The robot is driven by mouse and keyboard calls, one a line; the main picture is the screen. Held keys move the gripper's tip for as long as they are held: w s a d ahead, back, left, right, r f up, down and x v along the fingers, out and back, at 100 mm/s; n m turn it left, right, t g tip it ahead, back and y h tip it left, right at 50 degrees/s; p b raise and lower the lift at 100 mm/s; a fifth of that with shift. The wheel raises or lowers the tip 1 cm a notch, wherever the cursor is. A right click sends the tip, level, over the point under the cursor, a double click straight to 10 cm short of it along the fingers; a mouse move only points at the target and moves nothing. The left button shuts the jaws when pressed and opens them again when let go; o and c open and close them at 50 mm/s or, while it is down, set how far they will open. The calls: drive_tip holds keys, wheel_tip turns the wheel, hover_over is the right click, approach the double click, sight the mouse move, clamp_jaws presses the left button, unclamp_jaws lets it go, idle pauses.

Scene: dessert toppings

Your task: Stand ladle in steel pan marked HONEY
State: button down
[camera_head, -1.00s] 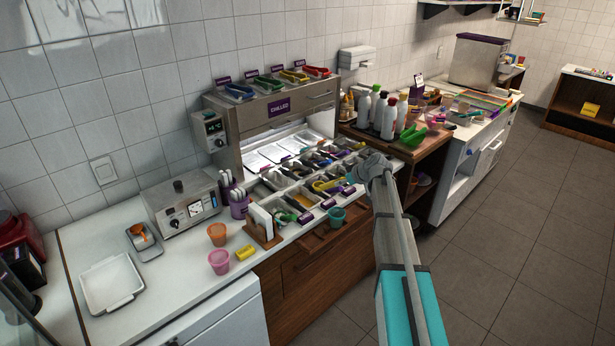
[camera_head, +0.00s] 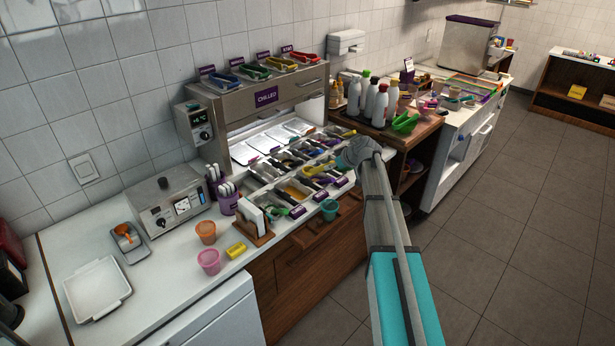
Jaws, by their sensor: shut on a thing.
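My gripper (camera_head: 358,152) is a grey shape at the end of my arm. It hangs over the front right end of the chilled topping station, seen from behind. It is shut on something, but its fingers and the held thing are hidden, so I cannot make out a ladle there. Below and left of it are several steel pans with purple labels, too small to read. One pan (camera_head: 296,191) shows an amber filling, but I cannot confirm that it is marked HONEY. An orange-headed utensil (camera_head: 125,233) lies in a small steel dish on the left counter.
Several bottles (camera_head: 381,103) stand behind my gripper. The floor (camera_head: 500,240) on the right is clear.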

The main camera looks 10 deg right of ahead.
sight(310, 175)
drive_tip(key=shift+m+t+h, duration=0.4)
drive_tip(key=shift+m+h, duration=0.2)
drive_tip(key=shift+m, duration=0.3)
drive_tip(key=b+x, duration=0.2)
drive_tip(key=x, duration=0.2)
drive_tip(key=s+a+b+x, duration=0.1)
drive_tip(key=b+x, duration=0.2)
drive_tip(key=x, duration=0.1)
drive_tip(key=a+b+x, duration=0.1)
drive_tip(key=b+x, duration=0.2)
drive_tip(key=x, duration=0.1)
drive_tip(key=shift+s+f, duration=0.2)
drive_tip(key=shift+f, duration=0.1)
drive_tip(key=shift+w+a+f+b, duration=0.2)
drive_tip(key=shift+w+a+b, duration=0.1)
drive_tip(key=shift+b, duration=0.1)
drive_tip(key=shift+s+f, duration=0.1)
drive_tip(key=shift+f, duration=0.05)
drive_tip(key=shift+f+b, duration=3.3)
drive_tip(key=shift+b, duration=0.15)
drive_tip(key=shift+f+b, duration=1.35)
drive_tip(key=shift+c, duration=1.7)
unclamp_jaws()
